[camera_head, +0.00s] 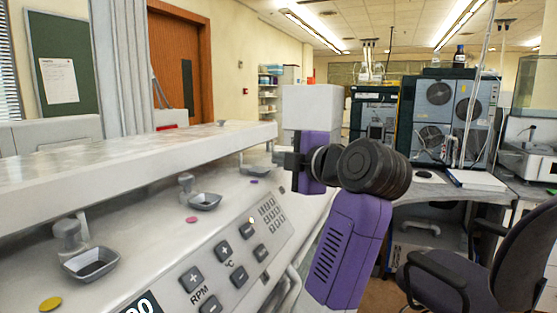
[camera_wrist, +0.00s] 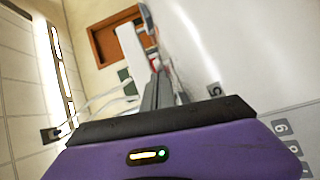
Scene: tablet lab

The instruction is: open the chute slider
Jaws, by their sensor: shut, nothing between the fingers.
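A long white machine (camera_head: 150,165) fills the left of the head view. Grey spouts (camera_head: 68,235) stand along its ledge, each beside a small dark grey tray (camera_head: 92,264). I cannot tell for certain which part is the chute slider. My purple arm reaches up at the centre right. My gripper (camera_head: 287,160) is near the machine's far end, in front of a pale block, and its fingertips are hard to make out there.
A keypad (camera_head: 240,255) is on the machine's sloped front. Yellow (camera_head: 50,304), pink and purple discs lie on the ledge. An office chair (camera_head: 490,265) and a bench with dark instruments (camera_head: 450,110) stand at right. A wooden door (camera_head: 178,60) is behind.

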